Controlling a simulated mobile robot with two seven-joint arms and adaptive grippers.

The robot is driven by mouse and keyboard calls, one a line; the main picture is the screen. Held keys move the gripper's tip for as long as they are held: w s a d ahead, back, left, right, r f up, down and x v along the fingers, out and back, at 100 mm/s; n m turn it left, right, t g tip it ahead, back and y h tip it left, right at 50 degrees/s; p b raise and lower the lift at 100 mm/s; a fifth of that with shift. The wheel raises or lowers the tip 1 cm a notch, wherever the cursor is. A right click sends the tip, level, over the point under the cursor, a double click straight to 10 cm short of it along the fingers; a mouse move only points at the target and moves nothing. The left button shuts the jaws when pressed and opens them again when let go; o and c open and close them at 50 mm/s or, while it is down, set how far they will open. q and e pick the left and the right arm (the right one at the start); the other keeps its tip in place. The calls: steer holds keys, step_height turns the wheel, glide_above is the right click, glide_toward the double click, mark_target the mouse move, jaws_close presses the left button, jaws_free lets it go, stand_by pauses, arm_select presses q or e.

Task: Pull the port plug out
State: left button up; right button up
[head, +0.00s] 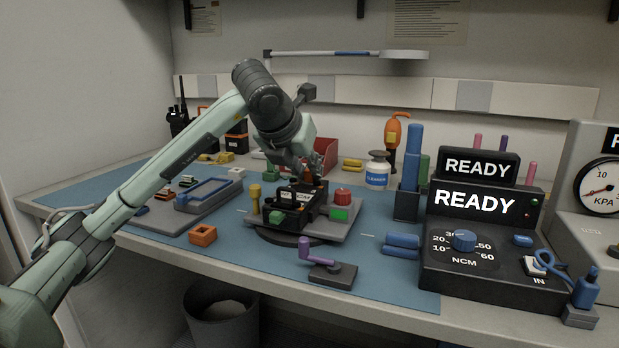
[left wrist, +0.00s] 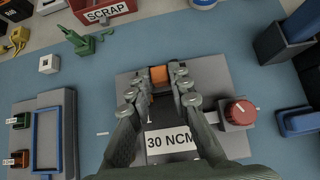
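In the left wrist view, a small orange piece (left wrist: 159,75), apparently the port plug, lies between the fingertips of my left gripper (left wrist: 160,82). The fingers are close on both sides of it, but whether they press on it is unclear. They hide much of the radio. The label 30 NCM (left wrist: 169,141) shows below. My right gripper is not in view.
A red knob (head: 342,195) stands right of the radio, and a purple-handled tool (head: 329,268) stands in front. A red SCRAP bin (left wrist: 100,11) is behind. The READY console (head: 478,245) fills the right.

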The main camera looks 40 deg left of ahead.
arm_select(q)
jaws_close()
steer(key=shift+r+p, duration=1.05)
steer(key=shift+r, duration=0.25)
stand_by(0.9)
steer(key=shift+r+p, duration=1.3)
steer(key=shift+r, duration=0.4)
steer(key=shift+f, duration=0.1)
